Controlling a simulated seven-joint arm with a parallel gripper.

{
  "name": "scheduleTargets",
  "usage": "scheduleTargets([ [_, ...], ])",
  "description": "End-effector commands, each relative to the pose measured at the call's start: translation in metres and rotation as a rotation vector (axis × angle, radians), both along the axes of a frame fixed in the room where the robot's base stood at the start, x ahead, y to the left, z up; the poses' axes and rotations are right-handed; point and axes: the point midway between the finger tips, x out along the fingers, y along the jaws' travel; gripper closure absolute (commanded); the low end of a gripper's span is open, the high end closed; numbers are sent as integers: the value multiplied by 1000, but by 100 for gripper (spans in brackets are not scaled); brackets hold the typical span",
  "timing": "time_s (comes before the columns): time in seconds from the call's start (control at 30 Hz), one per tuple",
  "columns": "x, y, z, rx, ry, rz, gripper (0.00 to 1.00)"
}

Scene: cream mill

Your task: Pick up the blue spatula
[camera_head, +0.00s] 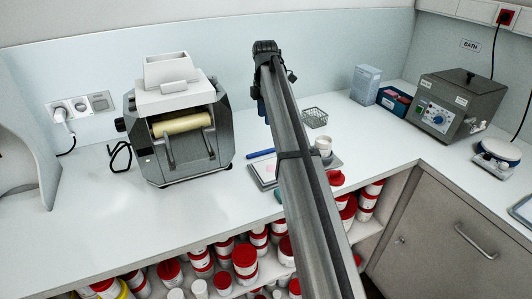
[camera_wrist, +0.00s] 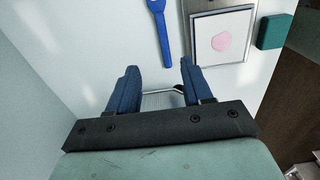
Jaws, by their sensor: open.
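The blue spatula (camera_head: 261,153) lies flat on the white bench in the head view, left of my arm and right of the cream mill (camera_head: 180,123). In the wrist view the spatula (camera_wrist: 161,30) runs down from the top edge, and its lower end is just above the gap between my fingertips. My gripper (camera_wrist: 159,65) is open, with its two blue fingers apart and nothing seen held between them. In the head view my arm hides most of the gripper.
A grey plate with a white sheet and pink patch (camera_wrist: 222,38) lies right of the spatula, with a green block (camera_wrist: 273,32) beyond. A white cup (camera_head: 324,145) is right of my arm. Red-lidded jars (camera_head: 245,258) fill the shelf below.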

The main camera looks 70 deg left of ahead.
Motion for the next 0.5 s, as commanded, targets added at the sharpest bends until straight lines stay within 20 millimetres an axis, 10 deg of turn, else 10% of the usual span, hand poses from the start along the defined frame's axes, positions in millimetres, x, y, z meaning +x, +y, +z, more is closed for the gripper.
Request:
scheduleTargets([
  [0.5, -11, 0, -52, -15, 10, 15, 50],
])
